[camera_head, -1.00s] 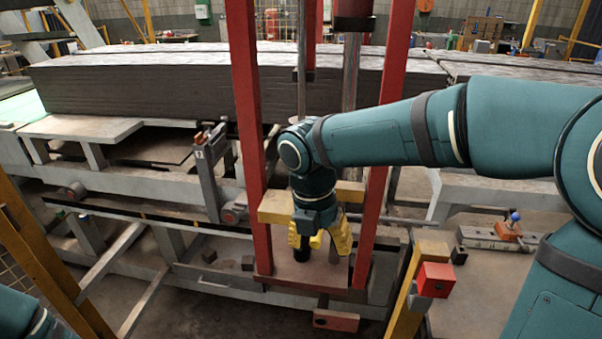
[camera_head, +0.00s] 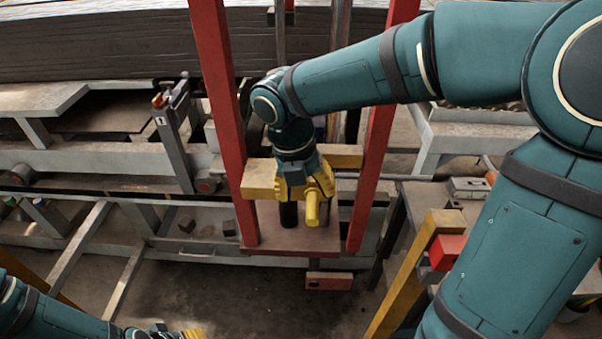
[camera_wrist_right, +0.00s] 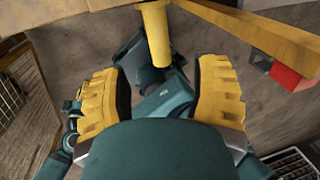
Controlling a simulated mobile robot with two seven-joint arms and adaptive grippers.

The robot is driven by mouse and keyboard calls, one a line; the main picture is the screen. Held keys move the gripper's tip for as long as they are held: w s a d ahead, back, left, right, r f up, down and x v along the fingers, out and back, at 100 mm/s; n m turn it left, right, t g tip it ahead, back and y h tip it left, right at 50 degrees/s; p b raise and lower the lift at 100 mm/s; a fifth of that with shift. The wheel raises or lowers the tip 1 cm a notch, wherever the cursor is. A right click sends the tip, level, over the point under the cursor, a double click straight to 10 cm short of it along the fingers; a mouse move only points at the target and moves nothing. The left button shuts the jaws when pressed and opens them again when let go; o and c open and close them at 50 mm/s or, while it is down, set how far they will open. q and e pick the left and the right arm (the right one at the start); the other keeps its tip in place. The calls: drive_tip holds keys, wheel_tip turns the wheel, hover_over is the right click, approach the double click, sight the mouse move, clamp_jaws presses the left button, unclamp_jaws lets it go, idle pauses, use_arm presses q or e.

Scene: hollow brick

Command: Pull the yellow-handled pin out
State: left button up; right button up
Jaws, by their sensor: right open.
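The pin's yellow handle (camera_head: 312,208) is a short cylinder pointing toward me above the red frame's lower plate (camera_head: 300,238). In the right wrist view the handle (camera_wrist_right: 155,35) extends from the top edge toward the space between the fingers. My right gripper (camera_head: 300,193) is at the handle, with its yellow fingers spread. In the wrist view the fingers (camera_wrist_right: 160,85) stand either side, with gaps to the handle. The pin's shaft is hidden. My left gripper (camera_head: 190,333) shows only partly at the bottom edge, so its jaws cannot be judged.
Red uprights (camera_head: 222,130) stand on both sides of the right gripper. A yellow crossbar (camera_head: 258,180) runs behind it. A yellow post (camera_head: 415,270) with a red block (camera_head: 446,252) stands to the right. Open floor (camera_head: 230,285) lies in front.

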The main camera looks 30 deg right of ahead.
sight(312, 209)
drive_tip(key=f, duration=0.2)
drive_tip(key=f+b, duration=0.1)
drive_tip(key=f, duration=0.1)
drive_tip(key=d+f, duration=0.1)
drive_tip(key=f, duration=0.1)
drive_tip(key=shift+s+f, duration=0.3)
drive_tip(key=shift+s, duration=0.05)
clamp_jaws()
